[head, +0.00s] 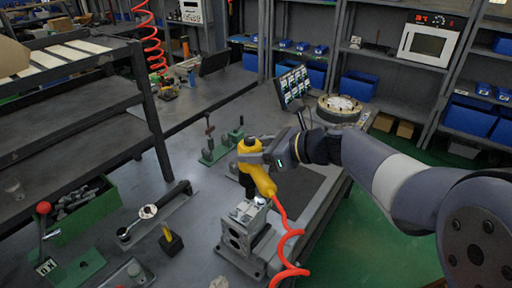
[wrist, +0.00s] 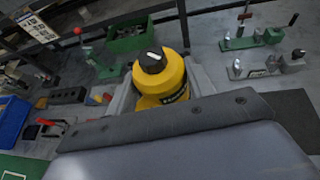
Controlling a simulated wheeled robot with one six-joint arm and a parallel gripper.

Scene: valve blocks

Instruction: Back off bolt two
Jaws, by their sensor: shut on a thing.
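My gripper (head: 252,156) is shut on a yellow power driver (head: 262,180) with a black cap on top. A red coiled hose (head: 283,215) runs from the driver's handle. The driver's dark nose points down over the grey valve block (head: 238,238), which stands near the bench's front edge. Shiny bolt heads (head: 247,209) show on top of the block. I cannot tell which is bolt two, nor whether the nose touches one. In the wrist view the driver (wrist: 163,80) sits upright between my fingers; the block and bolts are hidden.
A green clamp stand (head: 216,150) stands behind the driver. A torque wrench (head: 150,212) and a small yellow-and-black item (head: 170,241) lie to the left. A green bin (head: 85,212) is farther left. A round flange (head: 339,108) and a tablet screen (head: 293,85) stand at the back right.

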